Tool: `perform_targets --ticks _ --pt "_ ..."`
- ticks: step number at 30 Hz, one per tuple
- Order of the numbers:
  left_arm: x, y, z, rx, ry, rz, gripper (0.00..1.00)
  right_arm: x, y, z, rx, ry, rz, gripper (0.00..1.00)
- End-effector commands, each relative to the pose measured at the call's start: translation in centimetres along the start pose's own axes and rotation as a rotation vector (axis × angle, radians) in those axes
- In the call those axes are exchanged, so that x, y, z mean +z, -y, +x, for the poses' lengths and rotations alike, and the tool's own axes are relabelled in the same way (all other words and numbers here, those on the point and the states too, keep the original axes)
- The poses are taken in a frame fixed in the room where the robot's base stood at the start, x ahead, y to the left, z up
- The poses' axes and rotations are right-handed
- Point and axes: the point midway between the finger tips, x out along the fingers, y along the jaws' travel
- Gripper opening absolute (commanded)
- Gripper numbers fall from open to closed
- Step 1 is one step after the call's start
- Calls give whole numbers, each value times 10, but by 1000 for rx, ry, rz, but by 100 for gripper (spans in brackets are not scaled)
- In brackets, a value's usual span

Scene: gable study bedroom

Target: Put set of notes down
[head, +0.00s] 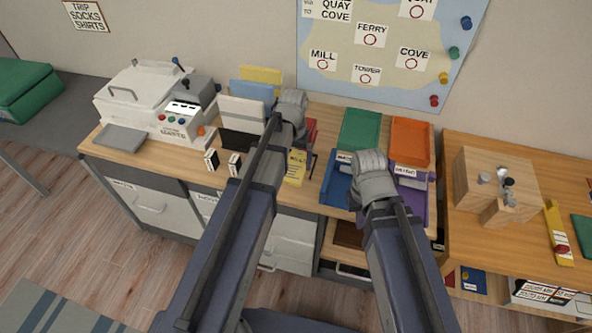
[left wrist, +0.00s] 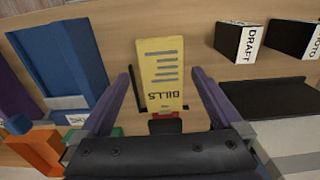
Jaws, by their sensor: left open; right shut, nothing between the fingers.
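The set of notes appears to be the yellow piece marked BILLS (head: 295,168), near the front edge of the wooden desktop. In the left wrist view the yellow notes (left wrist: 160,70) lie on the wood, with blue lines and the label upside down. My left gripper (head: 302,150) is open just above the notes; in the wrist view its purple fingers (left wrist: 160,100) stand apart on either side, with gaps between them and the notes. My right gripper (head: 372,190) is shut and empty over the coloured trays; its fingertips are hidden.
Green (head: 360,130), orange (head: 410,140), blue (head: 335,186) and purple (head: 418,205) trays stand right of the notes. Small black-and-white blocks (head: 211,160) stand left, by a white machine (head: 145,100). A wooden block stand (head: 490,180) is at the right.

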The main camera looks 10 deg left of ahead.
Motion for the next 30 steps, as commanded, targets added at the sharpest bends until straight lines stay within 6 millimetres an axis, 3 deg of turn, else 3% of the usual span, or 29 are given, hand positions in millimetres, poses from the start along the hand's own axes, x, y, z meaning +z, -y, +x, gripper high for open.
perform_targets --ticks 7,18,27,30 --pt "2 0 9 0 -1 0 100 0 1 9 0 0 0 0" --pt "8 2 51 0 -1 0 100 -3 5 50 0 0 0 0" --pt "8 2 51 0 -1 0 100 -3 5 50 0 0 0 0" --pt "8 2 51 0 -1 0 89 -3 5 50 0 0 0 0"
